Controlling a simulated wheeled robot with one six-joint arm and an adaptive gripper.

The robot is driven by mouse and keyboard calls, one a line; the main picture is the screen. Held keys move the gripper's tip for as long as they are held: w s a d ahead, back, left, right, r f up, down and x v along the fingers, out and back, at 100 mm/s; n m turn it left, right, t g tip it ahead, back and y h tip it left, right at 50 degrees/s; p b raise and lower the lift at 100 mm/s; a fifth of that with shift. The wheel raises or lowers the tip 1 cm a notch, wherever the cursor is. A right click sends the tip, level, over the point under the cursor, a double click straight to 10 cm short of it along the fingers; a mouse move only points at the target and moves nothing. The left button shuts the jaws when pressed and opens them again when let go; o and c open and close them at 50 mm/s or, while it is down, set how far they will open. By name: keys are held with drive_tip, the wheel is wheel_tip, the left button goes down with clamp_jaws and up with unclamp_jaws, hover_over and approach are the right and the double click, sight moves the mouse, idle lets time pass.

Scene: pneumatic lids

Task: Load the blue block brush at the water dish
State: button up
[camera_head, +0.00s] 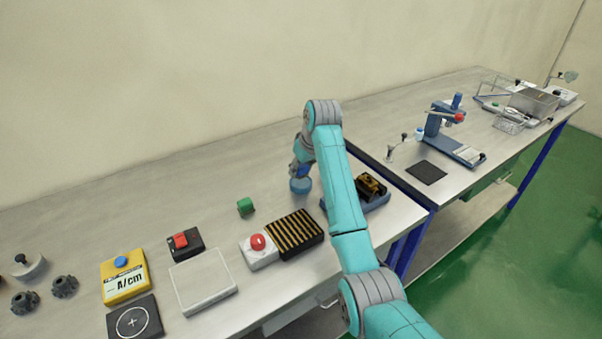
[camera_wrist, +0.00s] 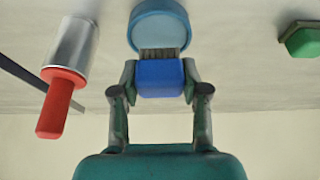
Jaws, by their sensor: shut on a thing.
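In the wrist view, my gripper (camera_wrist: 160,85) is shut on the blue block brush (camera_wrist: 160,79), with one finger on each side of the block. The brush's dark bristles (camera_wrist: 160,54) point toward the round blue water dish (camera_wrist: 158,14) and overlap its edge. I cannot tell whether they touch the water. In the head view, the dish (camera_head: 300,186) sits on the bench below my gripper (camera_head: 298,172). The brush is not clear there.
A green block (camera_head: 245,206) stands left of the dish; it also shows in the wrist view (camera_wrist: 302,42). A metal cylinder with a red handle (camera_wrist: 60,105) is on the dish's other side. A striped black-and-yellow pad (camera_head: 295,234) and red button box (camera_head: 259,248) lie nearer the front.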

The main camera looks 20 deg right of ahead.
drive_tip(key=shift+r, duration=2.15)
